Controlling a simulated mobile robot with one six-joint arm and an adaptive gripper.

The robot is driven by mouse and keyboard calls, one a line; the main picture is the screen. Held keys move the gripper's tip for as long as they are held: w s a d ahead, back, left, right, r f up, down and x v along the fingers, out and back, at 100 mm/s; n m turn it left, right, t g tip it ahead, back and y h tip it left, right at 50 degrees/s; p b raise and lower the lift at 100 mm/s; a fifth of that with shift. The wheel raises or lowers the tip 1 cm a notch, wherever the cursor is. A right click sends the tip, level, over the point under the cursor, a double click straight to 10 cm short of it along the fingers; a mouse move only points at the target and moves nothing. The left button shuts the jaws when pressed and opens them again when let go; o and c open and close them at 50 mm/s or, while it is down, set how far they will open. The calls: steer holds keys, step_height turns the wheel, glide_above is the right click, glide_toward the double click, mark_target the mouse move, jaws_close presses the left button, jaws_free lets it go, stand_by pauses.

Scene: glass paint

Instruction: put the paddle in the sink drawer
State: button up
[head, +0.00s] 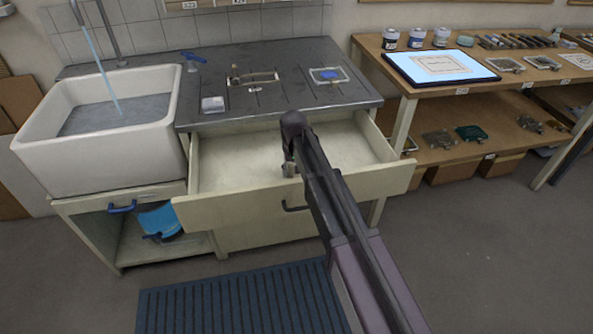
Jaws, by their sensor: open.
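The sink drawer (235,207) is pulled out under the grey worktop, to the right of the white sink. Its visible floor is pale and bare. My arm reaches over the drawer front. My gripper (290,169) is small in view, over or inside the drawer, partly covered by my arm. It is open, and I see nothing held in it. I cannot identify the paddle with certainty. My arm hides part of the drawer's inside.
The white sink (75,153) holds water under a running stream. The worktop (225,65) carries a blue-handled tool (193,58), a white block (212,104) and small trays. A bench (412,88) with jars and a lit panel stands right. A blue slatted mat (230,305) lies on the floor.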

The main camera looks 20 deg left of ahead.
mark_target(368, 170)
steer(key=shift+r, duration=0.25)
step_height(368, 170, up, 12)
steer(key=p, duration=1.2)
steer(key=shift+f, duration=0.1)
stand_by(0.7)
steer(key=s+d+m, duration=0.1)
steer(key=d, duration=0.6)
steer(key=s+d+m, duration=0.1)
steer(key=d, duration=0.7)
steer(key=d+m, duration=0.1)
steer(key=d, duration=0.6)
steer(key=shift+s+d, duration=0.4)
steer(key=s+d+m, duration=0.1)
steer(key=s+d, duration=0.4)
steer(key=d, duration=0.4)
steer(key=s+d+m, duration=0.2)
steer(key=s+d, duration=0.3)
steer(key=d, duration=0.5)
steer(key=shift+d, duration=0.15)
